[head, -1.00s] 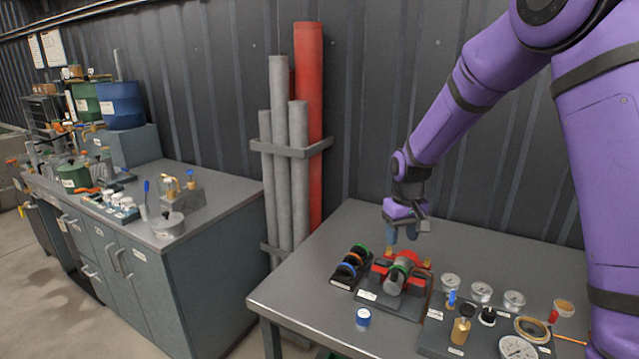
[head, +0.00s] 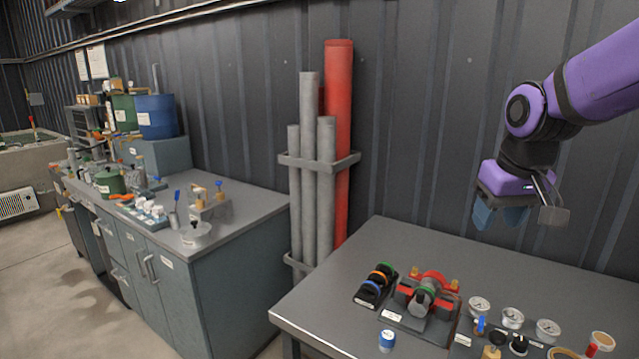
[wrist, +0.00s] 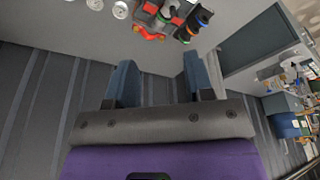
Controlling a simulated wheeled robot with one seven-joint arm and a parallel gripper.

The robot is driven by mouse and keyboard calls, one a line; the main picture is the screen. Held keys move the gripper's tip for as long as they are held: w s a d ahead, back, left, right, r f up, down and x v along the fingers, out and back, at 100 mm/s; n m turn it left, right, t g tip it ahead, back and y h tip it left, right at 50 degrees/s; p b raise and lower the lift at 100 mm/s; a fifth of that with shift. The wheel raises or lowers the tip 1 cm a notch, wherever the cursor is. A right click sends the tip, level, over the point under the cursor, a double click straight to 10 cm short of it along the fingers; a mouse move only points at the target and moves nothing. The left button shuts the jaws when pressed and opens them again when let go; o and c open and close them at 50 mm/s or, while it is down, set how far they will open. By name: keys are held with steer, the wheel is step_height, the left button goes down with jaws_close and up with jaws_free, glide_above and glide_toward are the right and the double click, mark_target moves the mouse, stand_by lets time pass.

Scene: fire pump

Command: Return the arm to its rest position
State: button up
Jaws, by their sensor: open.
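My gripper (head: 500,216) is at the upper right of the head view, raised well above the bench, with its blue fingers pointing down. In the wrist view its two fingers (wrist: 158,78) stand wide apart with nothing between them. My purple arm reaches in from the right edge of the head view. The red and grey pump (head: 428,296) sits on the bench below and to the left of my gripper, apart from it. It also shows at the top of the wrist view (wrist: 158,22).
The grey bench (head: 385,255) holds a ring stand (head: 377,284), a blue-capped jar (head: 387,341) and several gauges (head: 512,317). Grey and red pipes (head: 338,140) stand in a wall rack. A cluttered cabinet (head: 235,260) is at left. Air around my gripper is clear.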

steer(key=s+d+r+m+t, duration=0.1)
steer(key=s+r+t, duration=0.1)
steer(key=s, duration=1.5)
steer(key=shift+d+r, duration=0.2)
steer(key=shift+r, duration=0.45)
